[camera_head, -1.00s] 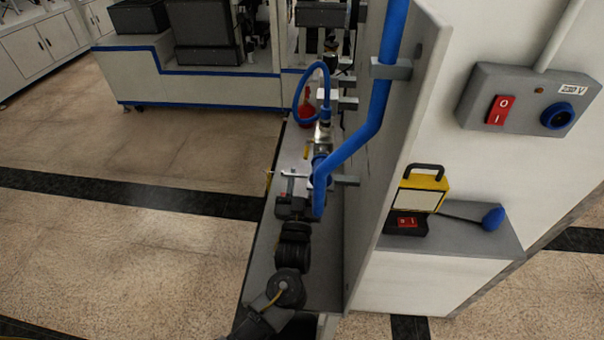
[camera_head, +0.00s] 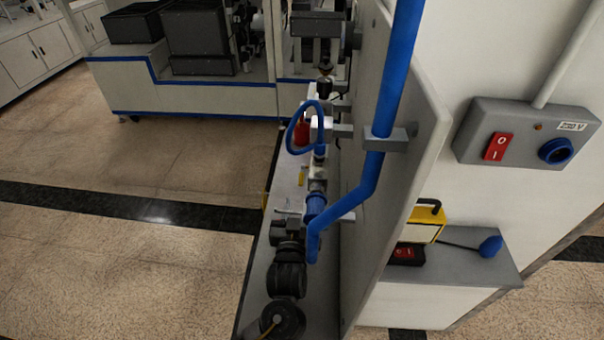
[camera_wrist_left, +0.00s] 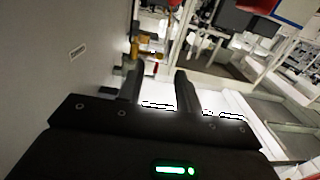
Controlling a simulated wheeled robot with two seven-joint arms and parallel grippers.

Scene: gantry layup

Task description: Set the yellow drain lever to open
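The yellow lever (camera_head: 302,178) is a small yellow piece beside the metal pipe fittings, under the blue hose loop, in the head view. Yellow parts on the fittings also show past the fingers in the left wrist view (camera_wrist_left: 138,48); which one is the lever I cannot tell. My left gripper (camera_head: 287,213) is short of the lever, left of the blue pipe's lower end. In the left wrist view its two dark fingers (camera_wrist_left: 159,75) stand apart with nothing between them. The lever's exact angle is too small to read. My right gripper is not in view.
A thick blue pipe (camera_head: 386,110) runs down the upright grey panel (camera_head: 415,130), close to my left arm's right side. A red part (camera_head: 301,133) sits behind the blue hose (camera_head: 290,125). A grey switch box (camera_head: 530,132) is at right. The floor at left is clear.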

